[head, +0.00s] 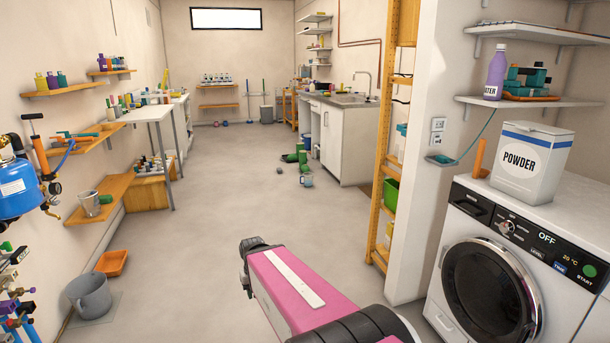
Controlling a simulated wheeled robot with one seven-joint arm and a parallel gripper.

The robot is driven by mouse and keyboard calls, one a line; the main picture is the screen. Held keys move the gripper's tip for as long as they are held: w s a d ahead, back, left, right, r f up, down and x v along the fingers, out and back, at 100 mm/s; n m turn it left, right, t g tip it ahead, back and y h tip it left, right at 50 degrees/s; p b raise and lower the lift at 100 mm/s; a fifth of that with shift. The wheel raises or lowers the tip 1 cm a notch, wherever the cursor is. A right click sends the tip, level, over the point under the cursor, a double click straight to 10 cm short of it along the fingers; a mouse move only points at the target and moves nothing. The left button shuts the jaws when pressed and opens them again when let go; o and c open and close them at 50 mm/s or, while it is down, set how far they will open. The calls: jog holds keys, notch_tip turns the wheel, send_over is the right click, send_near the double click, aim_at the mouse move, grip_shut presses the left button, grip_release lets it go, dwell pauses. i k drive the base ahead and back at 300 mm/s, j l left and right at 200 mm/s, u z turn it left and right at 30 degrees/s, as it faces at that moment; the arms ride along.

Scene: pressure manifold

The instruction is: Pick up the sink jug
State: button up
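I cannot tell for sure which vessel is the sink jug. A small grey-blue jug (306,181) stands on the floor in front of the sink cabinet, beside green objects. A large grey jug or bucket with a handle (89,294) stands on a mat on the floor at the lower left. A grey metal jug (90,204) sits on the low wooden shelf on the left wall. The sink (350,99) with its tap is in the counter at the back right. My pink arm shows at the bottom centre, well apart from these vessels; its gripper fingers do not show.
A washing machine (520,260) with a powder box (533,164) stands at the right. A wooden rack (385,190) stands beside a wall end. A white table (148,114) and wall shelves line the left. An orange tray (112,263) lies on the floor. The middle floor is clear.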

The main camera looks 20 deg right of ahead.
aim_at(308, 177)
jog(key=i+l+z, duration=0.35)
jog(key=i, duration=0.65)
jog(key=i+z, duration=0.4)
jog(key=i, duration=3.35)
jog(key=i+j+z, duration=0.1)
jog(key=i, duration=1.3)
